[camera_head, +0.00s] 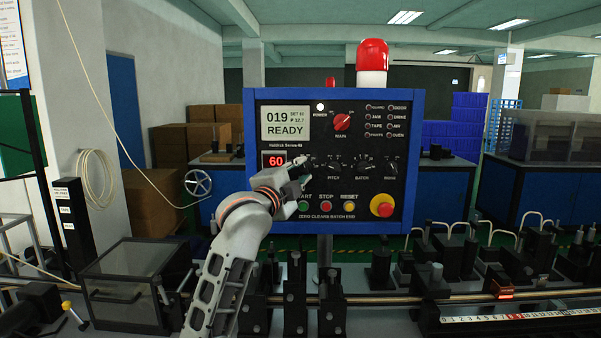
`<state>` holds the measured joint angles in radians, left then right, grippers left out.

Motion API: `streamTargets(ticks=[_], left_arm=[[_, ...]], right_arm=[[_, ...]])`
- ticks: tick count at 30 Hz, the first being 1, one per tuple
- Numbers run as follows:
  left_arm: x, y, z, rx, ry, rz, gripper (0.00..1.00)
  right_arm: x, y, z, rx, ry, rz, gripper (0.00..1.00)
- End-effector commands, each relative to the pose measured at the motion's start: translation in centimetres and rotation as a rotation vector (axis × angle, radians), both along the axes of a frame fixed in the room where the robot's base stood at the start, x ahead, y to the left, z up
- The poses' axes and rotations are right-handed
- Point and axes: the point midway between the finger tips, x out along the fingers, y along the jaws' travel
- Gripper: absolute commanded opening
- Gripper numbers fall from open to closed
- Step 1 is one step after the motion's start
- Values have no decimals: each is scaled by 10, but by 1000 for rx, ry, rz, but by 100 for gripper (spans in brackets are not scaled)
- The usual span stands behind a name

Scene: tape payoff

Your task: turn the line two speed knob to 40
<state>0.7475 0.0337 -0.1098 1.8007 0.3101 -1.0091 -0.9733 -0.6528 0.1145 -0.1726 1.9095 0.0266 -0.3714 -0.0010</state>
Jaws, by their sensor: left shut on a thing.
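The blue-framed control panel (354,211) stands upright in front of me. Its small red display (276,161) reads 60. My left gripper (301,170) reaches up from below to the panel just right of this display. It is shut on a knob there, which I take to be the speed knob; the gripper hides the knob and its label, so I cannot read its pointer. My right gripper is not in view.
Right of the gripper are small black knobs labelled PITCH (334,162) and BATCH (363,161). Start, stop (326,201) and reset (349,201) buttons sit below, near a red emergency button (382,205). A red MAIN switch (342,122) is above. Machinery fills the bench below.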

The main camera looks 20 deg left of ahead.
Motion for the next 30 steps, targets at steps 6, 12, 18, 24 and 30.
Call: streamTargets(ticks=[6,12,18,24,30], left_arm=[[0,-1,-2,-76,-21,-1,3],[0,-2,-4,-206,-57,-2,3],[1,-2,-5,-335,-94,-1,3],[1,-3,-6,-432,-121,-1,3],[1,-3,-6,-483,-138,0,3]], right_arm=[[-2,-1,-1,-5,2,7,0],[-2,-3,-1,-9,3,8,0],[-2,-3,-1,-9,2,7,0],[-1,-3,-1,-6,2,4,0],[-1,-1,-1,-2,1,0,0]])
